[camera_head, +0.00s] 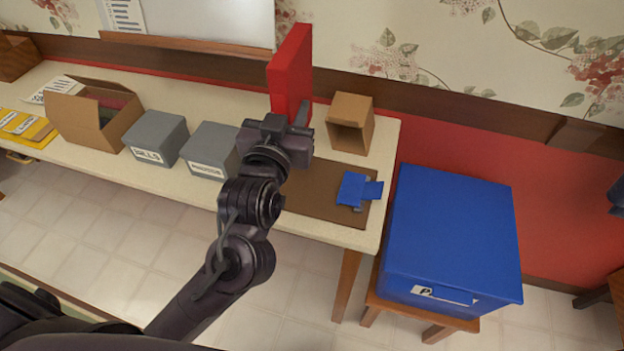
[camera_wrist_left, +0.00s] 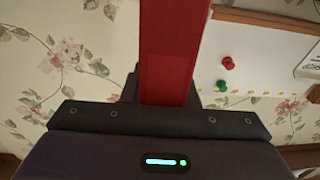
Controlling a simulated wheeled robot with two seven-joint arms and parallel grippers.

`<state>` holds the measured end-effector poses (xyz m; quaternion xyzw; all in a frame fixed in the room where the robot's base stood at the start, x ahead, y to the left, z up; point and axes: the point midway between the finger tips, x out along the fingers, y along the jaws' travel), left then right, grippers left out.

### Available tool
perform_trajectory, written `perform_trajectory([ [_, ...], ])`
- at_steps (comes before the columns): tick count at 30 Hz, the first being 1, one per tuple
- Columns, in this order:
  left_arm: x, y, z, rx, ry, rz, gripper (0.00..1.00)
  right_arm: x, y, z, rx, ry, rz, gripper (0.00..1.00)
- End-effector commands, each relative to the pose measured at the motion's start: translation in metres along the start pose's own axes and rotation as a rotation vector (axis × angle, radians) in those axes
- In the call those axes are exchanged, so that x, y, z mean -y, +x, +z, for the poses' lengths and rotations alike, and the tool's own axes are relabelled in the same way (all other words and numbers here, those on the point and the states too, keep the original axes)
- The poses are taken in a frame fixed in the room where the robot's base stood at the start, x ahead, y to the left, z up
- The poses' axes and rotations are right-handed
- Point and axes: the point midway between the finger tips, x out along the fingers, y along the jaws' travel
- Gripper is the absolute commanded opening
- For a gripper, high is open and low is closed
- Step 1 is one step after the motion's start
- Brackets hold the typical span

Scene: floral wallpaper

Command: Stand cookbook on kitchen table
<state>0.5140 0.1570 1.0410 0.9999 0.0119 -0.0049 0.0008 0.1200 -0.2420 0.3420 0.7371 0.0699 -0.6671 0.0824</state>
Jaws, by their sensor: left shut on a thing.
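The cookbook is a red, upright book (camera_head: 291,70) above the back part of the long cream table (camera_head: 222,108). My left gripper (camera_head: 299,118) is shut on its lower end. In the left wrist view the red book (camera_wrist_left: 173,50) rises straight out from between the jaws of the gripper (camera_wrist_left: 165,103). The gripper and wrist hide the book's lower end in the head view, so I cannot tell whether it touches the table. My right gripper is not in view.
An open cardboard box (camera_head: 351,123) stands just right of the book. A brown mat (camera_head: 318,205) with a blue item (camera_head: 353,189) lies in front. Grey labelled boxes (camera_head: 158,137) (camera_head: 212,148) and an open carton (camera_head: 92,112) stand left. A blue bin (camera_head: 450,235) stands beyond the table's right end.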

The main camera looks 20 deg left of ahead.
Motion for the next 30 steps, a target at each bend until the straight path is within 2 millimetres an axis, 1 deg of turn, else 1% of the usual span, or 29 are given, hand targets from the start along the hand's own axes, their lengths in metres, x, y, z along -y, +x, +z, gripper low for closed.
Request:
perform_trajectory([
  [1, -0.006, 0.006, -0.019, -0.014, -0.007, 0.012, 0.00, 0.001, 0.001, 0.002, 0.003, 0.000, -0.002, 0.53],
  [4, -0.015, 0.013, -0.041, -0.014, -0.003, 0.036, 0.00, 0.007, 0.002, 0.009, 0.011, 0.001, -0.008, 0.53],
  [7, -0.021, 0.015, -0.053, -0.013, 0.002, 0.052, 0.00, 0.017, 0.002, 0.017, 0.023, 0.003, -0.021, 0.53],
  [8, -0.022, 0.016, -0.054, -0.011, 0.003, 0.055, 0.00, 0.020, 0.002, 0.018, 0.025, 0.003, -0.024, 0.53],
  [10, -0.023, 0.017, -0.049, -0.007, 0.007, 0.059, 0.00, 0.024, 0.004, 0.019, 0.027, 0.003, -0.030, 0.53],
  [11, -0.023, 0.017, -0.045, -0.006, 0.009, 0.059, 0.00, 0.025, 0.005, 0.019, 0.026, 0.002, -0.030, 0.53],
  [14, -0.023, 0.016, -0.021, -0.003, 0.011, 0.060, 0.00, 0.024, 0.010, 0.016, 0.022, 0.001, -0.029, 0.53],
  [19, -0.023, 0.017, 0.023, -0.003, 0.011, 0.059, 0.00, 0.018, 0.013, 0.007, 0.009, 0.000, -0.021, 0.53],
  [24, -0.023, 0.016, 0.065, -0.005, 0.009, 0.060, 0.00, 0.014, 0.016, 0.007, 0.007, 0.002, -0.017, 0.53],
  [27, -0.022, 0.017, 0.084, -0.006, 0.007, 0.059, 0.00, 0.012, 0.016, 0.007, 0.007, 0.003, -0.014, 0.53],
  [30, -0.023, 0.017, 0.095, -0.009, 0.005, 0.060, 0.00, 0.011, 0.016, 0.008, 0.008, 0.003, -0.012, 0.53],
])
